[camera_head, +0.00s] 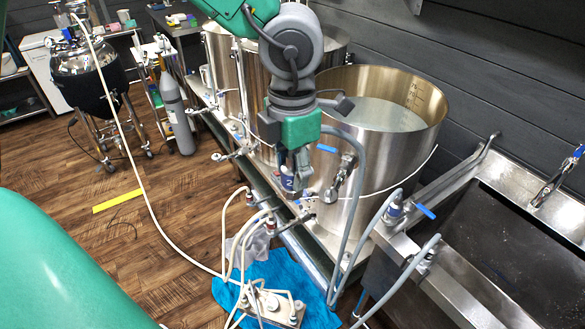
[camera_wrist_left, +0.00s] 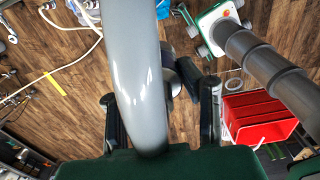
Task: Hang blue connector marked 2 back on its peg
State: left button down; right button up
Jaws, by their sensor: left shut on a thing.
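My left gripper (camera_head: 296,168) reaches down from the top of the head view, in front of the steel kettles. It is shut on the blue connector marked 2 (camera_head: 287,183), which hangs just below the fingers with its number showing. A grey hose (camera_head: 361,165) arches out beside the gripper and runs down toward the floor. In the left wrist view a thick grey hose (camera_wrist_left: 143,75) passes between the fingers and hides the connector. I cannot make out the peg. My right gripper is in neither view.
A large open kettle (camera_head: 375,140) stands right behind the gripper. Below are valves, pale hoses and a pump (camera_head: 270,306) on a blue cloth (camera_head: 285,270). A steel sink (camera_head: 520,245) is at right. A red crate (camera_wrist_left: 258,120) shows in the wrist view. Wooden floor at left is mostly clear.

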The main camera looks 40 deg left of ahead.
pick_arm(q)
jog(key=shift+s+a+f+m, duration=0.25)
jog(key=shift+s+f+m, duration=0.1)
jog(key=shift+f+m, duration=0.15)
jog(key=shift+s+a+f+m, duration=0.2)
jog(key=shift+s+f+m, duration=0.15)
jog(key=shift+f, duration=0.25)
jog(key=a+f+m, duration=0.3)
jog(key=f+m, duration=0.4)
jog(key=f, duration=0.4)
jog(key=w+a+f+m, duration=0.1)
jog(key=a+f+m, duration=0.3)
jog(key=f+m, duration=0.4)
jog(key=shift+f, duration=1.35)
jog(key=shift+w+a+r, duration=0.1)
jog(key=shift+a, duration=0.05)
